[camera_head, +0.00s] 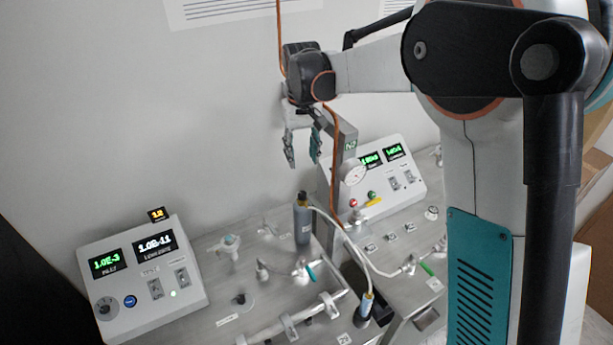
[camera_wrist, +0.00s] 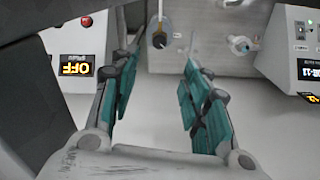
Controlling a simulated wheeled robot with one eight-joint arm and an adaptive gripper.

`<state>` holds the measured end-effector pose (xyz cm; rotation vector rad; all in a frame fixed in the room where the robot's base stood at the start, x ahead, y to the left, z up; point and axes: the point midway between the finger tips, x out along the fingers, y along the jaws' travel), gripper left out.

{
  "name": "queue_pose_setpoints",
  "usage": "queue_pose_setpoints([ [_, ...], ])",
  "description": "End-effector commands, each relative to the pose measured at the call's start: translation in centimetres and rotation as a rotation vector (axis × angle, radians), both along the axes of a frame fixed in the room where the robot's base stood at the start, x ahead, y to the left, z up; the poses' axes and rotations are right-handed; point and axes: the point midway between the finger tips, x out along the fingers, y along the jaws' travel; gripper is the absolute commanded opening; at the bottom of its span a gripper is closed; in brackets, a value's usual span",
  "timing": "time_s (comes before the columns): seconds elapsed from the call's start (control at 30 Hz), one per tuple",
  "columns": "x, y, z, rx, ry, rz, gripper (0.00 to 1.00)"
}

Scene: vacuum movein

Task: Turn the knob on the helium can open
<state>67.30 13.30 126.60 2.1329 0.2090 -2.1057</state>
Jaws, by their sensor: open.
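A slim grey can (camera_head: 303,226) stands upright on the metal panel, with a small dark and brass-coloured knob (camera_head: 302,198) on top. I cannot read a label on it. My gripper (camera_head: 302,160) is open and empty, pointing down above this can, with a clear gap to the knob. In the wrist view the knob (camera_wrist: 159,39) shows beyond the fingertips, roughly midway between the teal fingers of my gripper (camera_wrist: 161,72). A second slim can (camera_head: 367,306) with a pale blue top stands at the front, joined to a white hose.
A left control box (camera_head: 165,270) and a right control box (camera_head: 405,180) with green displays flank the panel (camera_head: 215,310). Valves and pipes crowd the panel.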

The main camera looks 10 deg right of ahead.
Motion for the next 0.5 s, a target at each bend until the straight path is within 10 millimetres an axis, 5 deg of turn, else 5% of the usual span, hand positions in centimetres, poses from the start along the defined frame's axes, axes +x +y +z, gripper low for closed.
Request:
queue_pose_setpoints([
  [0.27,0.6,0.4,-1.1,-0.003,0.015,0.004,0.43],
  [0.5,0.6,0.4,-5.2,-0.003,0.014,0.004,0.43],
])
